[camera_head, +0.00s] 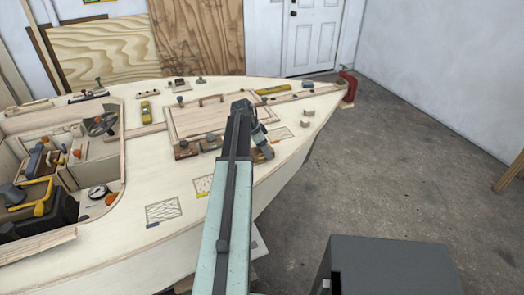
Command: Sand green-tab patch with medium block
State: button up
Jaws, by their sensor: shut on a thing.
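My gripper (264,140) is over the hull deck at the end of my arm, pointing down. It is shut on a brown sanding block (262,154), largely below the jaws; its grit marking is too small to read. Two similar blocks stand to the left by the hatch, a left one (187,149) and a middle one (211,143). A hatched patch (279,133) lies on the deck just right of my gripper; I cannot make out its tab colour. Nearer patches are one with a yellow tab (212,182) and one with a blue tab (163,209).
A raised hatch (196,118) with a handle is behind the blocks. The open cockpit (80,155) with tools is at left. Bare deck lies around the nearer patches.

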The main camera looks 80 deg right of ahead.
aim_at(256, 152)
jog(key=shift+w+a, duration=0.55)
jog(key=shift+w, duration=0.3)
jog(key=shift+w+a, duration=0.5)
jog(key=shift+w, duration=0.3)
jog(key=shift+w+a+f, duration=0.1)
jog(key=shift+w+a, duration=0.45)
jog(key=shift+w, duration=0.25)
jog(key=shift+w+a, duration=0.5)
jog(key=shift+w, duration=0.25)
jog(key=shift+w+a, duration=0.5)
jog(key=shift+w, duration=0.35)
jog(key=shift+w+a, duration=0.45)
jog(key=shift+w, duration=0.4)
